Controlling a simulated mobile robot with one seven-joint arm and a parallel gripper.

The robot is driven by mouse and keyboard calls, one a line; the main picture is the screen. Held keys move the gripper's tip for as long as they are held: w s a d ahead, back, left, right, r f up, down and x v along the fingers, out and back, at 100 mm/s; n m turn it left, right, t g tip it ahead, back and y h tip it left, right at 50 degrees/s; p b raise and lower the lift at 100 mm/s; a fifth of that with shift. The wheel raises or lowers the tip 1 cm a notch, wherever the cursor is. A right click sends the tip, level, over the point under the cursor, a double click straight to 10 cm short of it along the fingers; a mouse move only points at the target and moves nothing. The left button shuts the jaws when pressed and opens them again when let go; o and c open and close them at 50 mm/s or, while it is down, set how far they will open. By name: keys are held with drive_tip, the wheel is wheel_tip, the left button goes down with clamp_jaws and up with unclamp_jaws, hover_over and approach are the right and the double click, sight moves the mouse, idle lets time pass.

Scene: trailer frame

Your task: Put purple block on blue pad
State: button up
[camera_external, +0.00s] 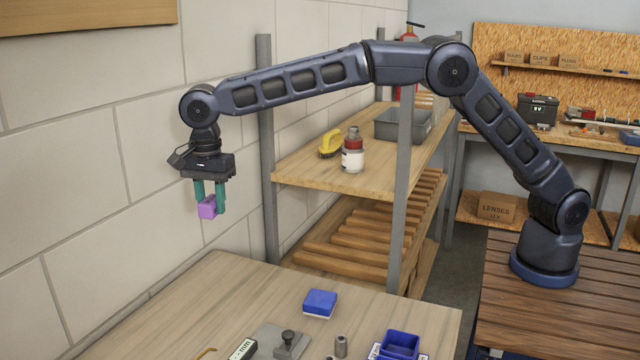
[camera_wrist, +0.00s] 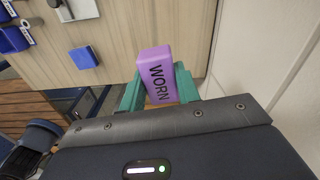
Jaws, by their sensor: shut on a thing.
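My gripper (camera_external: 210,199) has teal fingers and is shut on the purple block (camera_external: 207,207), holding it in the air above and beyond the far left part of the wooden table. In the wrist view the purple block (camera_wrist: 158,75) sits between the teal fingers and shows the word WORN on one face. The blue pad (camera_external: 320,303) lies flat on the table, to the right of and below my gripper in the external view. The blue pad also shows in the wrist view (camera_wrist: 84,57), left of the block. Its top is bare.
A shelf (camera_external: 350,180) with a bottle (camera_external: 353,150) and yellow brush (camera_external: 330,143) rises behind the table. The wall is close at left.

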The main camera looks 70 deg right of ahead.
drive_tip(key=s+d+r, duration=0.1)
drive_tip(key=s+r, duration=0.1)
drive_tip(key=s, duration=1)
drive_tip(key=m, duration=0.2)
hover_over(320, 298)
wheel_tip(320, 298, down, 20)
drive_tip(key=shift+f, duration=0.25)
drive_tip(key=shift+f, duration=0.1)
drive_tip(key=o, duration=1)
wheel_tip(320, 298, up, 12)
drive_tip(key=shift+r, duration=0.2)
